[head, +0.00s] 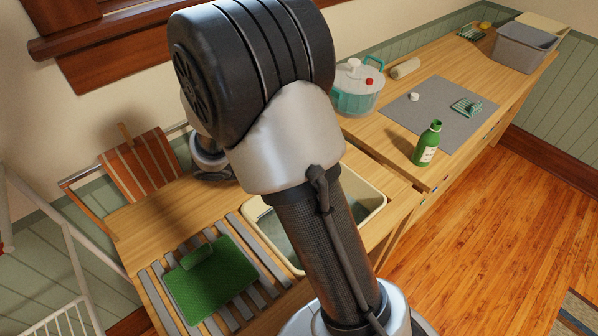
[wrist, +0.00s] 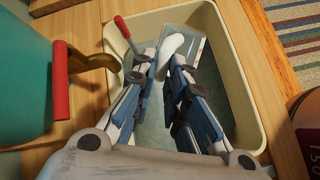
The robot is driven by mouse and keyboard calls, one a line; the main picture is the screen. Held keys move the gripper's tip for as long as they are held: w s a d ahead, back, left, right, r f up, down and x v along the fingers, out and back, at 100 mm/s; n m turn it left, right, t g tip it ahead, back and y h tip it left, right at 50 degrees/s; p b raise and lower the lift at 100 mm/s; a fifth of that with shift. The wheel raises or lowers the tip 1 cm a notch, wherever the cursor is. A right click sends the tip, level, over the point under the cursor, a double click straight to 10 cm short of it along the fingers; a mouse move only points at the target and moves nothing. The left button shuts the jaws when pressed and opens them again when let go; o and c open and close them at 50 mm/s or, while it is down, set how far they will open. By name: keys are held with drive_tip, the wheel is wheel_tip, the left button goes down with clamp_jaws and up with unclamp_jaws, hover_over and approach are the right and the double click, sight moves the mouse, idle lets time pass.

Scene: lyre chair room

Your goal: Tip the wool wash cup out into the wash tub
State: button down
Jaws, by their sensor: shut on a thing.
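The wash tub (head: 380,212) is a cream basin set in the wooden counter; my arm covers much of it in the head view. It also shows in the wrist view (wrist: 246,110), with grey-green water or floor inside. My gripper (wrist: 168,68) is over the tub, its fingers closed on a small white thing (wrist: 172,45), which seems to be the wool wash cup. Only part of the cup shows between the fingertips, and its contents and exact tilt cannot be told. The head view hides my gripper behind the arm.
A red-handled tool (wrist: 123,28) and a clear container (wrist: 185,38) are in the tub. A teal pot (head: 357,92), green bottle (head: 427,146) and grey mat (head: 440,112) with a white cap (head: 413,97) lie right.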

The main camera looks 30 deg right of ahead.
drive_tip(key=shift+w+a+f+h, duration=0.25)
drive_tip(key=shift+a+f+h, duration=0.05)
drive_tip(key=shift+a+h, duration=0.15)
drive_tip(key=s+d+r+y+p, duration=0.2)
drive_tip(key=d, duration=0.1)
drive_tip(key=d+r+t+y+p, duration=0.1)
drive_tip(key=d+y, duration=0.1)
drive_tip(key=shift+s+m, duration=0.4)
drive_tip(key=shift+s+d+r+t+p, duration=0.15)
drive_tip(key=shift+d+t+p, duration=0.15)
drive_tip(key=shift+p, duration=0.2)
drive_tip(key=shift+y, duration=0.25)
